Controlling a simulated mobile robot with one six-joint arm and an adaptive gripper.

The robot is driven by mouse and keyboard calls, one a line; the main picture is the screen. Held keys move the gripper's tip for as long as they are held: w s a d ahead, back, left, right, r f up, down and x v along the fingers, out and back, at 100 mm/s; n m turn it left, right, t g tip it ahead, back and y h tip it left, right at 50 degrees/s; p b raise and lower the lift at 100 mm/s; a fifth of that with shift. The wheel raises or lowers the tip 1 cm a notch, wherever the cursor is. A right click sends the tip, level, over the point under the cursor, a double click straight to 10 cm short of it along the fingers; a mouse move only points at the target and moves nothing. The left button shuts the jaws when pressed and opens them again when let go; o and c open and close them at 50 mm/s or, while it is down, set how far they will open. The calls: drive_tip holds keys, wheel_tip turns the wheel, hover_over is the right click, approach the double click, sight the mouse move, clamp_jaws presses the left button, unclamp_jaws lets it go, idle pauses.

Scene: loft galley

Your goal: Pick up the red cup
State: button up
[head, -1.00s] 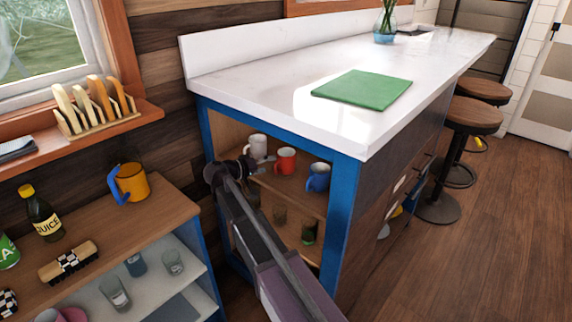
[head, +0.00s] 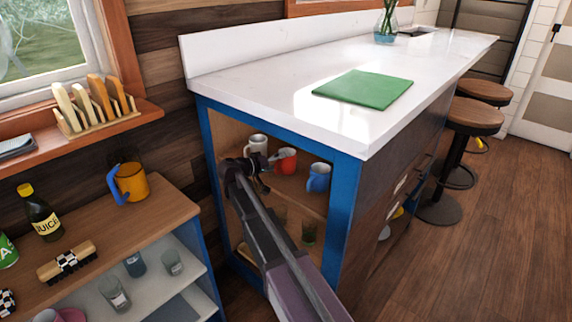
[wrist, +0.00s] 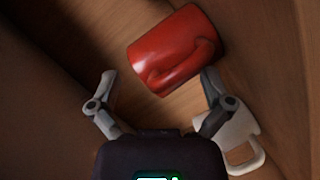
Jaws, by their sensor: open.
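The red cup (head: 285,160) stands on the upper shelf of the blue-framed open cabinet, between a white mug and a blue mug. In the wrist view the red cup (wrist: 174,48) lies just ahead of my fingertips, its handle toward my gripper. My gripper (wrist: 157,82) is open and empty, with its fingers spread to either side of the cup's near end. The right fingertip is close to the cup; I cannot tell if it touches. In the head view my gripper (head: 264,167) is at the shelf opening, and it partly covers the red cup's left side.
The white mug (head: 256,144) is left of the red cup; it also shows by my right finger in the wrist view (wrist: 240,140). The blue mug (head: 318,177) is on the right. Glasses (head: 309,232) stand on the shelf below. The white countertop (head: 270,80) overhangs the cabinet.

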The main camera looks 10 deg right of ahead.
clamp_jaws()
drive_tip(key=shift+a+r, duration=0.15)
drive_tip(key=shift+r, duration=0.05)
idle(0.4)
drive_tip(key=shift+s+r+p, duration=0.1)
drive_tip(key=shift+r+p, duration=0.3)
drive_tip(key=shift+p, duration=0.25)
wheel_tip(320, 180, up, 6)
drive_tip(key=p, duration=0.6)
drive_tip(key=shift+r, duration=0.25)
drive_tip(key=s+a, duration=1.1)
drive_tip(key=a, duration=0.5)
drive_tip(key=shift+s+f, duration=0.3)
drive_tip(key=shift+f, duration=0.05)
